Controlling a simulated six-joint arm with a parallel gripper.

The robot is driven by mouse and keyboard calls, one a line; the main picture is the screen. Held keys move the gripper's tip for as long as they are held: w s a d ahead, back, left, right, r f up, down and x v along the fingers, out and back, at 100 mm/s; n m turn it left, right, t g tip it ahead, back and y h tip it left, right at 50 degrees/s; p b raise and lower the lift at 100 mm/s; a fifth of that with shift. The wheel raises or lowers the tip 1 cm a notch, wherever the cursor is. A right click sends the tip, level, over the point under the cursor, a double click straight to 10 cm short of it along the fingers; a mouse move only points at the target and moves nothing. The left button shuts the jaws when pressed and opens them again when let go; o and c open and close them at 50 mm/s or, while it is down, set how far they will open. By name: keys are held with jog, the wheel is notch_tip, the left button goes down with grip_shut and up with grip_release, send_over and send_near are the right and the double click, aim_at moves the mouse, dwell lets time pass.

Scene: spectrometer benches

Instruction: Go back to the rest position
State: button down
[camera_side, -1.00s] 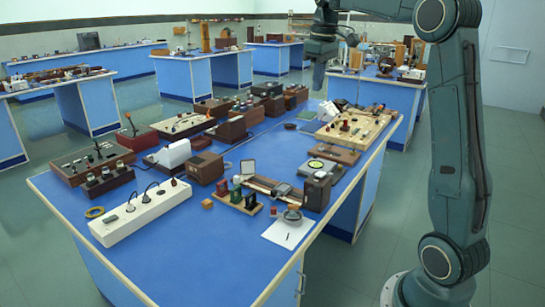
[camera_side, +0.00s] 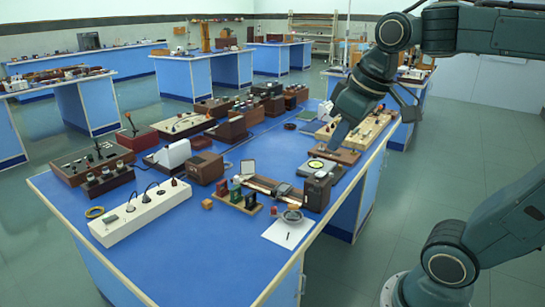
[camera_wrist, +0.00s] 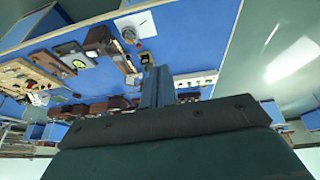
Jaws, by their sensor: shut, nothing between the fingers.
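My gripper (camera_side: 335,143) is in the side view, at the right part of the front blue bench (camera_side: 225,245). It points down and to the left, and its fingers are together with nothing between them. It appears in front of the wooden boards at the bench's right edge; its exact height above them is hard to tell. In the wrist view its closed fingers (camera_wrist: 158,72) stick up from the middle, with the bench top behind them. My arm reaches in from the upper right.
The bench carries a white power strip (camera_side: 142,211), a brown box (camera_side: 317,192), a round-dial instrument (camera_side: 318,167), a pale wooden board (camera_side: 378,122) and a paper sheet (camera_side: 288,233). Open floor (camera_side: 470,150) lies to the right.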

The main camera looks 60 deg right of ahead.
jog(key=s+a+f+t, duration=0.1)
jog(key=s+a+f, duration=0.2)
jog(key=s+f, duration=0.2)
jog(key=shift+s+a+f+y, duration=0.15)
jog(key=shift+s+f+y, duration=0.05)
jog(key=shift+s+y, duration=0.1)
dwell(0.9)
